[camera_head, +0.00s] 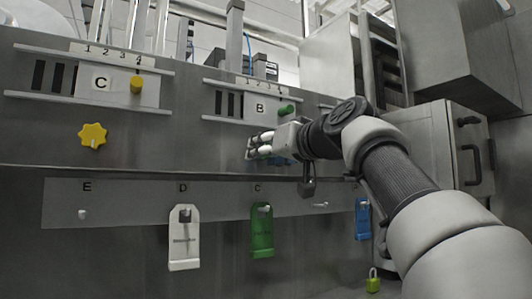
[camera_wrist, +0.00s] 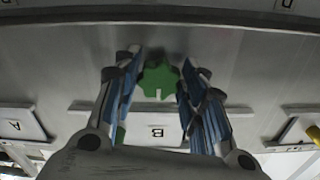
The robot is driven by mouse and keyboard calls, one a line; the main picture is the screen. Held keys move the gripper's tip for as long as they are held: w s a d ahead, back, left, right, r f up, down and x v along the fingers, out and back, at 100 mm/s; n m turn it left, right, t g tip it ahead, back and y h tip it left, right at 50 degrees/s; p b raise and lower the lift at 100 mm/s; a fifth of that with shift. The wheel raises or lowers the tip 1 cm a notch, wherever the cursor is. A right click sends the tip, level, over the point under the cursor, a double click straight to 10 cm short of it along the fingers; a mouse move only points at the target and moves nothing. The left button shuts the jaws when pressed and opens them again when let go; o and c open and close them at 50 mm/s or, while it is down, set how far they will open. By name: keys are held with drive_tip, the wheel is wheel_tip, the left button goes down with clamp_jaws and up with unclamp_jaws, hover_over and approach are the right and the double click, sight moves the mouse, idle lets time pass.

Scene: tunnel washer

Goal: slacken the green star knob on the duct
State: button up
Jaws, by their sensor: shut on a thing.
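The green star knob (camera_wrist: 158,82) is on the grey metal duct face and shows in the wrist view between my fingers. A pale mark shows on its front. My gripper (camera_wrist: 160,72) has its blue-padded fingers shut on the knob, one on each side. In the head view my gripper (camera_head: 262,150) is at the duct face below plate B (camera_head: 258,107), and it hides the knob there. A green peg (camera_head: 287,111) sits on plate B, above and apart from my gripper.
A yellow star knob (camera_head: 93,135) is at the left below plate C (camera_head: 101,83), which has a yellow peg (camera_head: 137,84). Below hang a white tag (camera_head: 184,245), a green tag (camera_head: 262,238) and a blue tag (camera_head: 362,218). A green padlock (camera_head: 373,284) is at lower right.

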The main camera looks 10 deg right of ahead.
drive_tip(key=o, duration=0.7)
drive_tip(key=shift+f, duration=0.2)
drive_tip(key=o, duration=0.4)
drive_tip(key=shift+r, duration=0.15)
drive_tip(key=shift+c, duration=0.2)
drive_tip(key=shift+s, duration=0.1)
drive_tip(key=v, duration=1.2)
